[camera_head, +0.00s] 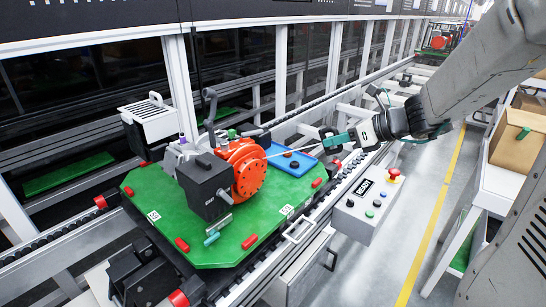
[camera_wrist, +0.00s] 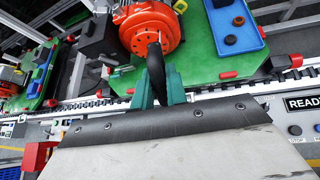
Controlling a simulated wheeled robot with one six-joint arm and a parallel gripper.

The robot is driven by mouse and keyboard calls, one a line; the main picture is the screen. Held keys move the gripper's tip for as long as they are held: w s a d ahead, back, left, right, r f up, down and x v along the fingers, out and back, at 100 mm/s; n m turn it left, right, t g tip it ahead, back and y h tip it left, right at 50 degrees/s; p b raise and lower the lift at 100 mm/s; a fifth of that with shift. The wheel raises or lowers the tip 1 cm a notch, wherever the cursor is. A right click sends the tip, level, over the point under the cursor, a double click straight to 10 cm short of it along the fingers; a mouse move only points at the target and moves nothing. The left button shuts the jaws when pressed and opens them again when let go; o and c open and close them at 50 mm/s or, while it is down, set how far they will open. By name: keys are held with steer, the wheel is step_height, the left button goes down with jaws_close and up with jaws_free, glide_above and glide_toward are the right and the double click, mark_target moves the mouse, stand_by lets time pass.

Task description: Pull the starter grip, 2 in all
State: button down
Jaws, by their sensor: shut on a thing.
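The starter grip is a black handle (camera_wrist: 154,66), shut between the teal fingers of my gripper (camera_wrist: 158,84) in the wrist view. In the head view my gripper (camera_head: 334,140) is at the right of the engine, out past the pallet's edge. A pale cord (camera_head: 292,151) runs taut from the orange starter housing (camera_head: 248,170) to my gripper. The housing also shows in the wrist view (camera_wrist: 150,30). The engine, with a dark box (camera_head: 207,187) in front, stands on a green pallet (camera_head: 155,205). The grip itself is mostly hidden by the fingers in the head view.
A blue tray (camera_head: 291,164) with dark round parts lies on the pallet. A control box (camera_head: 364,208) with a red stop button (camera_head: 394,174) and a READY sign (camera_wrist: 300,104) stands at the conveyor's near side. A cardboard box (camera_head: 520,140) is on a bench at right. The aisle floor is clear.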

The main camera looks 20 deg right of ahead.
steer(key=x, duration=1.7)
steer(key=shift+w+a, duration=0.15)
steer(key=shift+w, duration=0.25)
steer(key=shift+c, duration=2)
jaws_free()
steer(key=shift+s+f, duration=0.1)
steer(key=shift+f, duration=0.05)
steer(key=v, duration=0.9)
